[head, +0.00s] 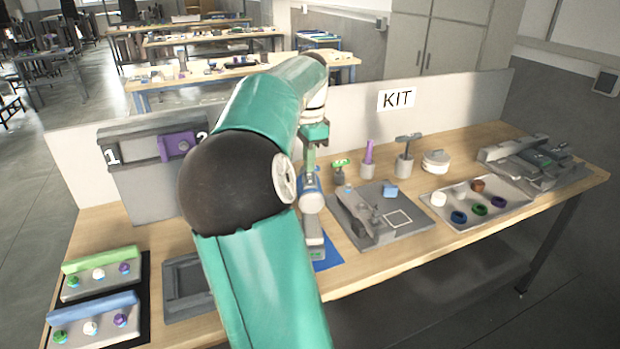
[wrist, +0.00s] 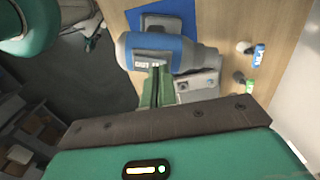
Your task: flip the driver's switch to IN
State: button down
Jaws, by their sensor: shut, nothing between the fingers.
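The driver (head: 310,190) is blue and grey and stands at the middle of the table, partly hidden by my arm in the head view. In the wrist view the driver (wrist: 190,53) fills the upper middle. A small dark switch panel with pale lettering (wrist: 142,65) is on its side; the lettering is too small to read surely. My gripper (wrist: 157,68) is shut and empty, its green fingertips at the right edge of this panel. I cannot tell whether they touch it. The gripper (head: 310,168) also shows above the driver in the head view.
A blue mat (head: 327,256) lies by the driver. A grey fixture (head: 400,238) and a tray of small parts (head: 440,213) are to the right. Holders with tools (head: 368,170) stand behind. A panel with a purple slider (head: 178,145) is at left.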

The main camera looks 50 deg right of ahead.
jog(key=shift+f, duration=0.6)
dwell(0.3)
jog(key=shift+r, duration=3.55)
